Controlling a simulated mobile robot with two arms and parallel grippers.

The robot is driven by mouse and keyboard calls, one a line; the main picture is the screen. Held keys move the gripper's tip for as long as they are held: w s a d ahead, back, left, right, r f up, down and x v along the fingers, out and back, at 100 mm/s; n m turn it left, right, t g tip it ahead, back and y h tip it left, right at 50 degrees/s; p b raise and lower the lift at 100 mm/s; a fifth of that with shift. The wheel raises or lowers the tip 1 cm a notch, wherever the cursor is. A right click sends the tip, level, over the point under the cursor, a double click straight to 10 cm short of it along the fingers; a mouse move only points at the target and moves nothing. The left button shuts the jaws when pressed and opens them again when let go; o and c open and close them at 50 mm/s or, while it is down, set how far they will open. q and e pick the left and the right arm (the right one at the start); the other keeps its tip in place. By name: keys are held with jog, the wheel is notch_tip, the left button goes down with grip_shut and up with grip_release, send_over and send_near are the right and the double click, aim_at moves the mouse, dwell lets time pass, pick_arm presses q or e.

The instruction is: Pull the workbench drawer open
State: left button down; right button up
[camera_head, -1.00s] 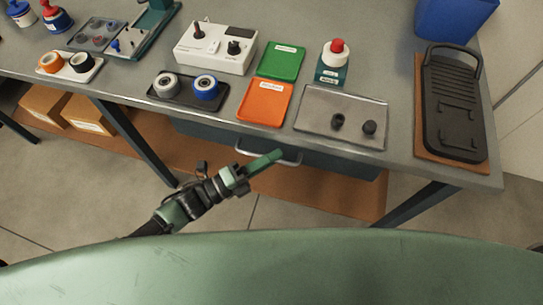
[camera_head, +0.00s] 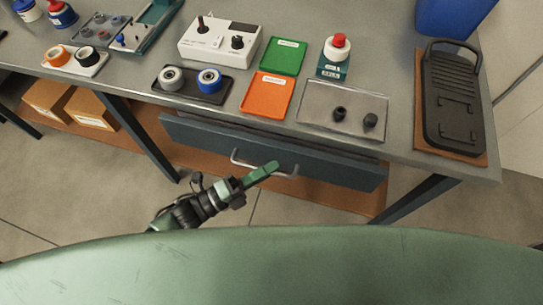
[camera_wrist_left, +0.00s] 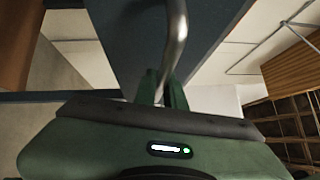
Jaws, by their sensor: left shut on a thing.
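The workbench drawer (camera_head: 325,167) is a dark blue-grey front under the benchtop. It stands out a little from under the bench edge, with a dark gap along its top. Its silver bar handle (camera_head: 240,161) is on the front. My left gripper (camera_head: 272,168) is at the handle, its green fingers across the bar. In the left wrist view the handle (camera_wrist_left: 176,40) runs down between the green fingers (camera_wrist_left: 163,88), which are shut on it. The drawer's inside is hidden. My right gripper is in neither view.
On the grey workbench (camera_head: 400,100) are an orange tray (camera_head: 267,94), a green tray (camera_head: 284,55), a control box (camera_head: 219,40), a clear tray (camera_head: 350,103) and a black slotted plate (camera_head: 453,100). Bench legs (camera_head: 410,200) flank the drawer. Cardboard boxes (camera_head: 92,107) sit on the lower shelf.

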pick_arm(q)
jog(key=s+a+p, duration=0.1)
jog(key=s+a, duration=0.2)
jog(key=s, duration=0.8)
jog(key=s+a+p, duration=0.1)
jog(key=s+a, duration=0.3)
jog(key=s, duration=0.7)
jog(key=shift+s+a, duration=0.25)
jog(key=shift+s, duration=0.1)
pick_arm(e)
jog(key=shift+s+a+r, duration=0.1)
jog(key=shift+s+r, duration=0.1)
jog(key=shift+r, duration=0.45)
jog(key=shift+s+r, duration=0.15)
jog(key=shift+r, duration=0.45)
pick_arm(q)
jog(key=c, duration=1.8)
grip_release()
jog(key=shift+o, duration=0.2)
jog(key=b+v, duration=0.1)
jog(key=v, duration=0.6)
jog(key=shift+s+a+b, duration=0.2)
jog(key=shift+a+b, duration=0.1)
jog(key=shift+a, duration=0.05)
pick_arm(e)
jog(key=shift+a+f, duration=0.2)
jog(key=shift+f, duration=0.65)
pick_arm(q)
jog(key=shift+f, duration=0.15)
